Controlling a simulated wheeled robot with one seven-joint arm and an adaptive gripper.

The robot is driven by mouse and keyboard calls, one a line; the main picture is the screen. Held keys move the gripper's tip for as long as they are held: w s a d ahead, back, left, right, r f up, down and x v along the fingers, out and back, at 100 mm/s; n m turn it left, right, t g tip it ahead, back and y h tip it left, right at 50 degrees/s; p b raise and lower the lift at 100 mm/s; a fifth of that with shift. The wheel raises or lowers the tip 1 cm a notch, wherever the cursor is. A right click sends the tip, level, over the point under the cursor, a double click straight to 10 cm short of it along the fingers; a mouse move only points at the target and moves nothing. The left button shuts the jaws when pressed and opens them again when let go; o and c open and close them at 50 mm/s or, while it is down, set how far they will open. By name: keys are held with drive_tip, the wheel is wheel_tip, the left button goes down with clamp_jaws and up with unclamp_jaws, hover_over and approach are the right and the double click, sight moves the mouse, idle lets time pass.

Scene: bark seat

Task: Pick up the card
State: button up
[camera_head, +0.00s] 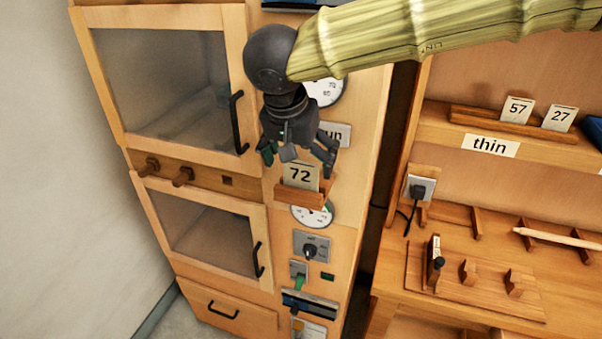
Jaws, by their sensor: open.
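A pale card marked "72" (300,176) stands upright in a small wooden holder (299,198) on the front of the wooden oven-like cabinet. My gripper (297,160) is open, its dark fingers spread just above the card. The fingertips are close to the card's top edge, and I cannot tell whether they touch it. Two more cards, "57" (517,110) and "27" (559,118), stand in a wooden rack (480,117) on the shelf at right.
The cabinet has glass doors with black handles (238,122), knobs (183,176) and dials. A gauge (312,216) sits just below the holder, a sign behind my gripper. At right, a workbench (400,265) holds wooden pegs and a pale rod (555,237).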

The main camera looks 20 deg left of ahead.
drive_tip(key=x, duration=0.2)
drive_tip(key=shift+w+f, duration=0.15)
drive_tip(key=shift+f, duration=0.05)
drive_tip(key=c, duration=0.9)
drive_tip(key=shift+o, duration=0.2)
drive_tip(key=shift+r, duration=0.2)
